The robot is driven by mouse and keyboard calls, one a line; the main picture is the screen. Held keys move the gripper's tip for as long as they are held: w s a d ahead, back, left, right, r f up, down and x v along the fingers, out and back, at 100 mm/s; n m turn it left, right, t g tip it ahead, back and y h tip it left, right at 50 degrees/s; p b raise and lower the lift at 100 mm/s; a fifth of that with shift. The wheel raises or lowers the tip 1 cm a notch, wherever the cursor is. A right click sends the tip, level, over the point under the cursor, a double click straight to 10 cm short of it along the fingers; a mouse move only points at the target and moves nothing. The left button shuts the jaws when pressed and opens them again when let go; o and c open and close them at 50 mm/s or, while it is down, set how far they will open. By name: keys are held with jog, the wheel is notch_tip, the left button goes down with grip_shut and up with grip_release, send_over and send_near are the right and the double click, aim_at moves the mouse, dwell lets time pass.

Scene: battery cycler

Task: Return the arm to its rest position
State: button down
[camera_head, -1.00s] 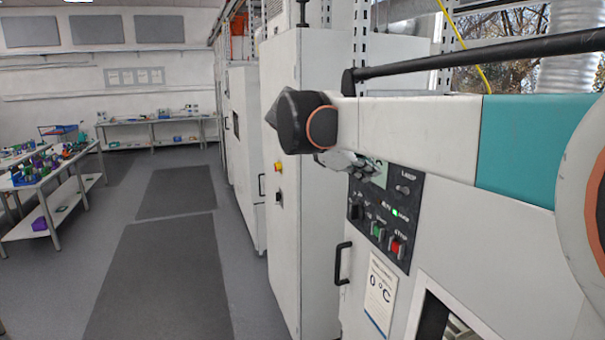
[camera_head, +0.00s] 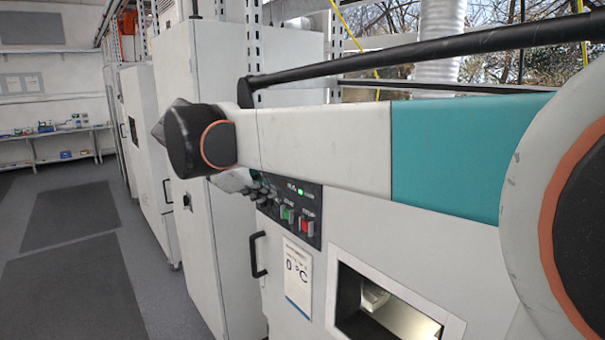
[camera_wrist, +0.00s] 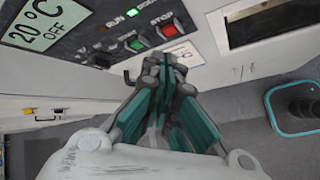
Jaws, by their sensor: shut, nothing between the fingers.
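My arm, white and teal, stretches across the head view from the right, in front of a white cabinet (camera_head: 400,255). Its black joint (camera_head: 190,140) is at the left end. My gripper (camera_wrist: 166,72) points away from the wrist camera, with grey links and teal fingers. It is shut and empty. In the wrist view the cabinet's control panel (camera_wrist: 100,62) lies beyond the fingertips. In the head view my gripper is mostly hidden behind the arm; only some of its grey parts show beside the panel.
The panel has a green button (camera_wrist: 138,44), a red button (camera_wrist: 169,31) and a display (camera_wrist: 45,25) reading 20 °C OFF. A black handle (camera_head: 257,254) sticks out of the cabinet. A window (camera_head: 385,312) is at its right. Open floor (camera_head: 65,285) with dark mats lies left.

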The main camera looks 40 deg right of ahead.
jog(key=s+a+f+m+t+y+b, duration=0.1)
jog(key=s+a+f+m+y+b, duration=0.2)
jog(key=f, duration=1.4)
jog(key=s+a+f+m+t+y+b, duration=0.2)
jog(key=s+a+f+b, duration=0.6)
jog(key=f+b, duration=1)
jog(key=s+a+f+m+t+y+b, duration=0.1)
jog(key=s+a+f+m+y+b, duration=0.3)
jog(key=f+b, duration=0.7)
jog(key=s+a+f+m, duration=0.1)
jog(key=s+a+f, duration=0.1)
jog(key=f, duration=0.5)
jog(key=shift+s+a+f+m+t, duration=0.25)
jog(key=shift+s+a+m+t, duration=0.05)
jog(key=shift+a, duration=0.6)
